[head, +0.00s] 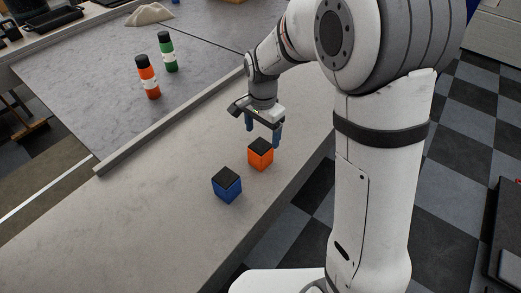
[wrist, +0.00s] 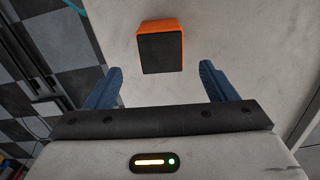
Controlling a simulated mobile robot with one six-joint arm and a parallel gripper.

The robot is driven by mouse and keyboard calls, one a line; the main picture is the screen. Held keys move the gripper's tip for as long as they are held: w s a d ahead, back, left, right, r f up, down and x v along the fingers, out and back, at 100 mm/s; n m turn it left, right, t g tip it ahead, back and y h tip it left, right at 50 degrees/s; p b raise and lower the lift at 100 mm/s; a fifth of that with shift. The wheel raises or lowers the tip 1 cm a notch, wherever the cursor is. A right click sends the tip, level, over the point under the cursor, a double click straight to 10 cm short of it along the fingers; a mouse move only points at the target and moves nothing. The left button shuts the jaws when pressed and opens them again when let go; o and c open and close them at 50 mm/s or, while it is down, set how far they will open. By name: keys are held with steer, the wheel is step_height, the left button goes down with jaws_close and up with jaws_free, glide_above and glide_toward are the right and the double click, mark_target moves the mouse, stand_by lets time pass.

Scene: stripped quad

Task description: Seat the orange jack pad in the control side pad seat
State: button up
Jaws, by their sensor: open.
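The orange jack pad (head: 261,157) is a small orange block with a black top. It stands on the grey worktop near its front edge. In the wrist view the orange jack pad (wrist: 161,49) lies ahead of the fingertips, centred between them. My gripper (head: 263,137) has blue fingers and is just above and behind the pad in the head view. In the wrist view my gripper (wrist: 162,78) is open and empty, with its fingers wide apart. I cannot make out the control side pad seat in either view.
A blue block (head: 227,185) with a black top stands close to the orange pad, nearer the camera. An orange bottle (head: 148,77) and a green bottle (head: 168,52) stand beyond a raised strip (head: 165,121). The worktop's left front part is clear.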

mark_target(260, 146)
steer(key=f, duration=0.2)
steer(key=f+p, duration=0.1)
steer(key=f, duration=0.3)
steer(key=shift+s+a+f+p, duration=0.15)
steer(key=shift+a+f+p, duration=0.1)
steer(key=shift+f+p, duration=0.1)
steer(key=shift+r, duration=0.1)
steer(key=c, duration=1.4)
